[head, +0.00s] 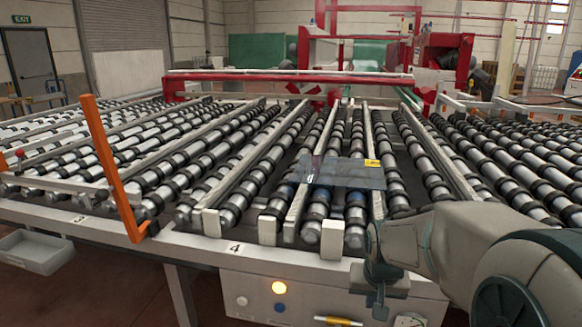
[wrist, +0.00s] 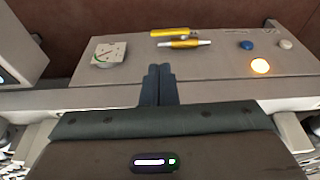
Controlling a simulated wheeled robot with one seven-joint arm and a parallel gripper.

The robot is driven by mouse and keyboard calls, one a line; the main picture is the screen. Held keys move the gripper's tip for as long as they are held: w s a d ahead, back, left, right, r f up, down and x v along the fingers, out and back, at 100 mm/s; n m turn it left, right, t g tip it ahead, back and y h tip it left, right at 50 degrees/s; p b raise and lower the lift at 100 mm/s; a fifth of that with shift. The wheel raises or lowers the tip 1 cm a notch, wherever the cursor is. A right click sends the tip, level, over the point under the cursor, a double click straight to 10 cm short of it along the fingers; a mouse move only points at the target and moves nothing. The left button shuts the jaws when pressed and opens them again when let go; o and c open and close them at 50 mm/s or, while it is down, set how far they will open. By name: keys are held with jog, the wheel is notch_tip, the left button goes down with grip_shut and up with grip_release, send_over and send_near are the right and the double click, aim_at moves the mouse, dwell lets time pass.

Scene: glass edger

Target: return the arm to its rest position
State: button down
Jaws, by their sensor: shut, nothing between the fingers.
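My gripper (head: 378,308) hangs at the right front of the roller table, in front of the panel below its edge, with its fingers pointing down. My arm reaches in from the right side of the head view. In the wrist view my gripper (wrist: 160,70) is shut, with its two dark fingers side by side and nothing between them. The fingertips lie over the grey panel (wrist: 215,65) in that view. Whether they touch it cannot be told.
A clear glass pane (head: 340,172) with a yellow label lies on the rollers. The panel carries a lit orange button (wrist: 260,66), a yellow pen (wrist: 184,44) and a white gauge (wrist: 108,54). An orange bar (head: 112,165) stands at left. A grey tray (head: 38,250) is lower left.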

jog(key=s+a+r+n+p, duration=0.1)
jog(key=s+a+r+p, duration=0.1)
jog(key=s+r, duration=0.2)
jog(key=s+a+r+n+p, duration=0.1)
jog(key=s+r, duration=0.3)
jog(key=s, duration=0.7)
jog(key=shift+a+y+p, duration=0.3)
jog(key=shift+a+p, duration=0.2)
jog(key=shift+p, duration=0.05)
